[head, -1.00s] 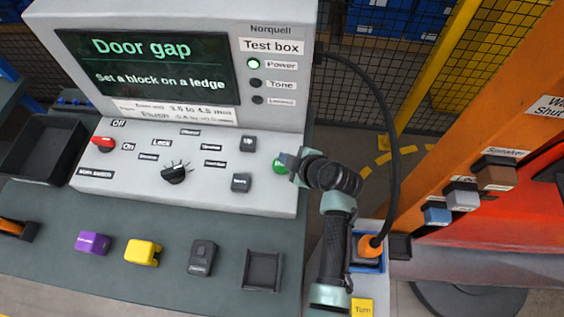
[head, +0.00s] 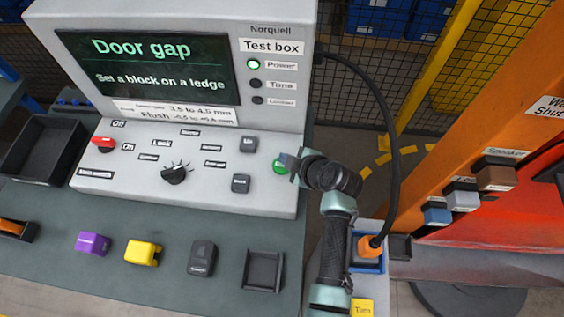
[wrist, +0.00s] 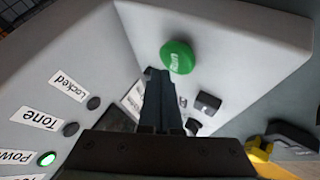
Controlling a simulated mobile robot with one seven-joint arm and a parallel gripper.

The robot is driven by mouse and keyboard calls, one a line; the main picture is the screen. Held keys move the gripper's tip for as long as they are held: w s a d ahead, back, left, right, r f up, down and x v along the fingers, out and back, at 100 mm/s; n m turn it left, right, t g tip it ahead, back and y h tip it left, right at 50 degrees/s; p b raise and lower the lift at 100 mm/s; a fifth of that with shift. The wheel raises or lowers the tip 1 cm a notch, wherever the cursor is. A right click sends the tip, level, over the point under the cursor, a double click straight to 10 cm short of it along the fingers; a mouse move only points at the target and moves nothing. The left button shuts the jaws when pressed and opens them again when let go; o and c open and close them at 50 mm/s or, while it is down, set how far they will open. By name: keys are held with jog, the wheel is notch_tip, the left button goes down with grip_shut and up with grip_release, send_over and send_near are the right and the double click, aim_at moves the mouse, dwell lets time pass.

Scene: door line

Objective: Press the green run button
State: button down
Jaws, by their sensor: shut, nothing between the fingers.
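The green run button (head: 279,166) is on the right side of the test box's sloped panel, partly hidden by my gripper (head: 288,160) in the head view. My gripper is shut and empty, held at the panel close to the button. I cannot tell whether the fingers touch it. The test box (head: 265,130) screen (head: 150,68) reads "Door gap" and "Set a block on a ledge".
A dark knob (head: 174,174), a red switch (head: 103,144) and grey buttons (head: 241,183) share the panel. Purple (head: 92,243) and yellow (head: 143,252) blocks, a dark grey device (head: 202,258) and an empty tray (head: 263,270) lie in front. A black cable (head: 392,120) arches right of my arm.

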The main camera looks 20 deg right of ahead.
jog(key=shift+f, duration=0.1)
dwell(0.5)
jog(key=shift+f+b, duration=0.35)
jog(key=shift+b, duration=0.3)
jog(key=shift+f+b, duration=0.5)
jog(key=shift+b, duration=0.05)
dwell(0.4)
jog(key=shift+r, duration=0.1)
jog(key=shift+r+p, duration=0.6)
jog(key=shift+r, duration=0.25)
jog(key=shift+r+p, duration=1.75)
jog(key=shift+r, duration=0.75)
